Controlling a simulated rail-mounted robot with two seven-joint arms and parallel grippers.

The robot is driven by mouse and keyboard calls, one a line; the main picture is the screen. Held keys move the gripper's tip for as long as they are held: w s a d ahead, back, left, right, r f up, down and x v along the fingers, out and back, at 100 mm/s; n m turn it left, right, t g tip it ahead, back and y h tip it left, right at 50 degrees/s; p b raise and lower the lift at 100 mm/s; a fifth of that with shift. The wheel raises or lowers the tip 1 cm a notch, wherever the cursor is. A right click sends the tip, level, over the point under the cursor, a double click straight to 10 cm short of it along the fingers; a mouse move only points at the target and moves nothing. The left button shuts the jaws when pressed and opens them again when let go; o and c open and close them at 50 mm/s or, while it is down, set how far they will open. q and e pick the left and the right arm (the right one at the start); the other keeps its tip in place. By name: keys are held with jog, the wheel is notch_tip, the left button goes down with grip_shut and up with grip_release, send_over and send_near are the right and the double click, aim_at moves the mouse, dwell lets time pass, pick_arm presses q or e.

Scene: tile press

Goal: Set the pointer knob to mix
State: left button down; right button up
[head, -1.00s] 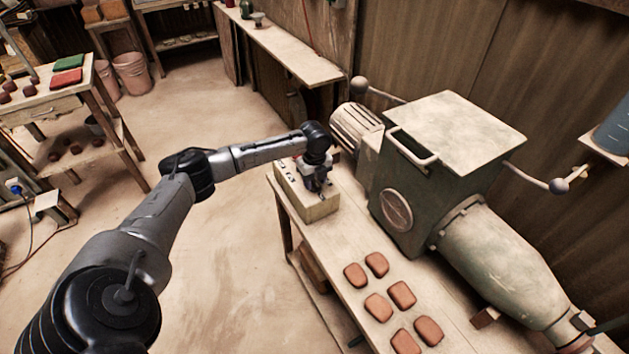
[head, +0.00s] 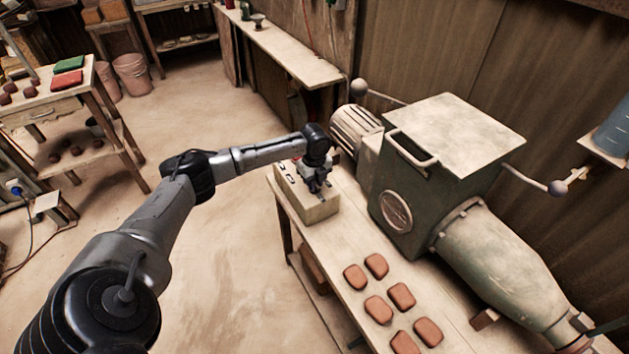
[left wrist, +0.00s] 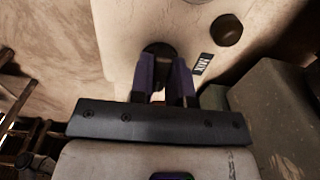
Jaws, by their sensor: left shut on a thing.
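A small dark label (left wrist: 202,64), which seems to read MIX, lies just right of the fingers. My right gripper is not in view.
A second dark round control (left wrist: 227,29) sits on the box top beyond the label. A large green machine (head: 400,215) with a hopper and barrel stands close right of the box. Several reddish tiles (head: 378,309) lie on the bench (head: 335,275).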

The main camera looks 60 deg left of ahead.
pick_arm(q)
jog(key=n+p, duration=0.1)
jog(key=p, duration=0.2)
jog(key=r+n+p, duration=0.1)
jog(key=n+p, duration=0.1)
jog(key=p, duration=0.1)
jog(key=shift+s+p, duration=0.1)
jog(key=shift+p, duration=0.3)
jog(key=n+p, duration=0.3)
jog(key=p, duration=0.1)
jog(key=n+p, duration=0.3)
jog(key=shift+d+f+n+p, duration=0.1)
jog(key=shift+f+n+p, duration=0.1)
jog(key=shift+n+p, duration=0.15)
jog(key=n+p, duration=0.3)
jog(key=n, duration=0.1)
jog(key=n+p, duration=0.1)
jog(key=n, duration=0.2)
jog(key=shift+f+p, duration=0.15)
jog(key=shift+p, duration=0.25)
jog(key=shift+d+n, duration=0.1)
jog(key=shift+n, duration=0.35)
jog(key=shift+p, duration=0.35)
jog(key=c, duration=1.1)
grip_release()
jog(key=shift+s+f, duration=0.1)
